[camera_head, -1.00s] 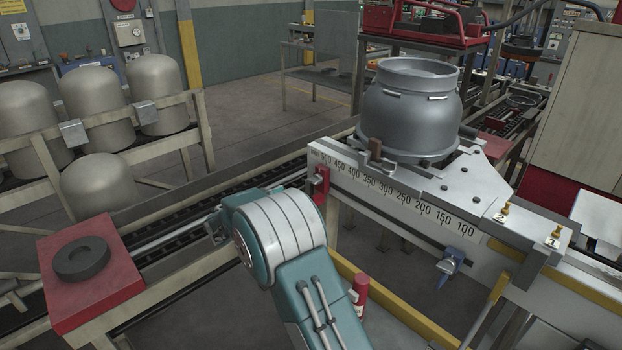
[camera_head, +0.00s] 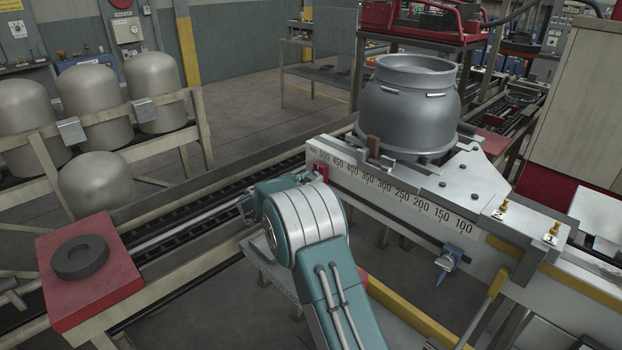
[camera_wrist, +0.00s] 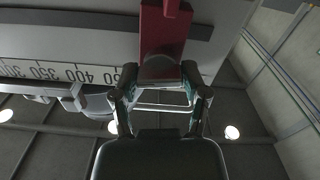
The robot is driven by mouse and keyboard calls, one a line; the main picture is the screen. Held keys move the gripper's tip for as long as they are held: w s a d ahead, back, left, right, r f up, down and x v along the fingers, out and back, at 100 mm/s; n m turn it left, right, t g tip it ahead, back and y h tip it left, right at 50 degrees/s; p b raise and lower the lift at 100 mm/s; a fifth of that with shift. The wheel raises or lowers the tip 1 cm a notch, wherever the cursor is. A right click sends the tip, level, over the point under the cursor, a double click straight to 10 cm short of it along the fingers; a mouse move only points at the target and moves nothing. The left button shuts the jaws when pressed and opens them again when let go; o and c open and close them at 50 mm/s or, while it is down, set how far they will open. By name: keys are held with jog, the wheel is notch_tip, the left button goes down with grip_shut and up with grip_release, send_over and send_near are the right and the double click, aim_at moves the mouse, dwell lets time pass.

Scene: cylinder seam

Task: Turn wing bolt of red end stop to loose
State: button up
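The red end stop (camera_head: 321,171) sits at the high-number end of the white scale rail (camera_head: 390,192). In the wrist view the red end stop (camera_wrist: 163,38) hangs at the top middle, beside the rail's scale (camera_wrist: 60,73). My gripper (camera_wrist: 160,72) is just below it in that picture, fingers apart, with the stop's lower end showing between the fingertips. Contact cannot be told. I cannot make out the wing bolt clearly, nor whether it is tight or loose.
A grey metal cylinder (camera_head: 408,108) stands on the rail fixture. A blue-handled clamp (camera_head: 449,261) hangs on the rail's front, right of my arm. A red block with a dark ring (camera_head: 80,257) is at the left. Tan cylinders (camera_head: 95,95) stand on a rack behind it.

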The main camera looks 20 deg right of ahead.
jog(key=shift+c, duration=1.1)
